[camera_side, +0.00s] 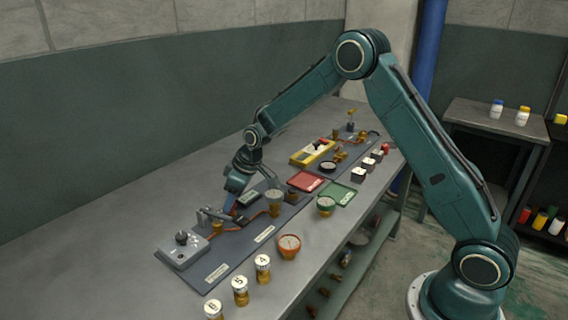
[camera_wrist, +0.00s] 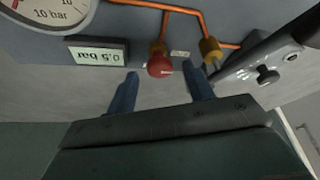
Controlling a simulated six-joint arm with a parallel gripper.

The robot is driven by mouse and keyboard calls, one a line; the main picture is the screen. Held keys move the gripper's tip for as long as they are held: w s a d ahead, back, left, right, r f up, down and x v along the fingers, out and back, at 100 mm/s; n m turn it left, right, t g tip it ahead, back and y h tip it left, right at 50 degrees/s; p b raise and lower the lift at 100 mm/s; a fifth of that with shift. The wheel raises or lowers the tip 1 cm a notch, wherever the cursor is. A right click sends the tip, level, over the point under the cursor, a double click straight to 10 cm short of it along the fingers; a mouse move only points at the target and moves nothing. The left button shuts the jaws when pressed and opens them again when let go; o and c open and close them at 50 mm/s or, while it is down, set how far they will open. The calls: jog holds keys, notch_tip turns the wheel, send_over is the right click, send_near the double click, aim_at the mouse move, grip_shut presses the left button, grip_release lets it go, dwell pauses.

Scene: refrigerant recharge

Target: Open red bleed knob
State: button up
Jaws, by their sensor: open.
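The red bleed knob (camera_wrist: 160,66) shows in the wrist view, mounted at the end of a short brass fitting on an orange pipe (camera_wrist: 163,22). My gripper (camera_wrist: 162,72) is open and empty, with one blue finger to each side of the knob in that view. The fingers appear apart from the knob; the exact depth between them is hard to tell. In the side view my gripper (camera_side: 229,207) points down over the left part of the dark panel (camera_side: 230,258). The knob cannot be made out there, near the gripper.
A display (camera_wrist: 97,53), upside down, reads 0.5 bar beside a round gauge (camera_wrist: 45,14). A brass valve (camera_wrist: 211,52) sits right of the knob. The table's left is clear.

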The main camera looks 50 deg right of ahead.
jog(key=v, duration=1.3)
jog(key=shift+s+f, duration=0.1)
jog(key=s+a+r+m+t+h, duration=0.1)
jog(key=s+r, duration=0.4)
jog(key=s, duration=0.3)
jog(key=s+a+r+m, duration=0.1)
jog(key=s+r, duration=0.5)
jog(key=s, duration=0.2)
jog(key=s+f+m, duration=0.1)
jog(key=s+m, duration=0.1)
jog(key=s, duration=1.6)
jog(key=shift+m+t+h, duration=0.3)
jog(key=shift+h, duration=0.1)
